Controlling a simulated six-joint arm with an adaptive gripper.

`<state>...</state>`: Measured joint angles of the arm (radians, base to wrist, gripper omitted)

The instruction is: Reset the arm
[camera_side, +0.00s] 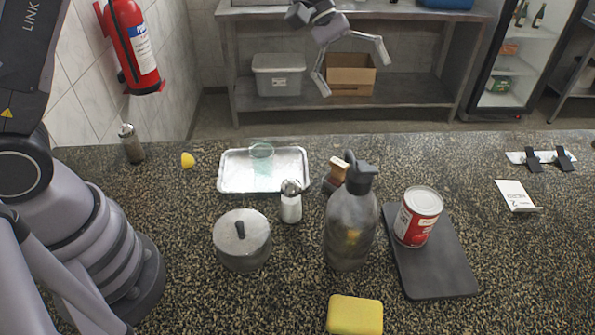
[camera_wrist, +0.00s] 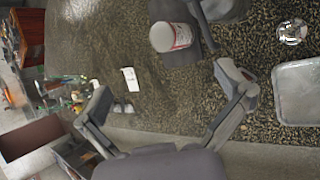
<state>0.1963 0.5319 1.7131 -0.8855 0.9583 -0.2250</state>
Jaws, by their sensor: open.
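My gripper (camera_side: 352,68) is open and empty, high above the far side of the counter at the top of the side view. In the wrist view my gripper (camera_wrist: 166,97) shows its two fingers spread wide with nothing between them. My arm's base stands on the counter at the left of the side view. The link between base and gripper is partly out of frame.
On the counter stand a metal tray (camera_side: 235,184) with a clear glass, a lidded pot (camera_side: 243,248), a shaker (camera_side: 291,207), a spray bottle (camera_side: 350,235), a red can (camera_side: 418,217) on a dark board (camera_side: 437,270), and a yellow sponge (camera_side: 355,315).

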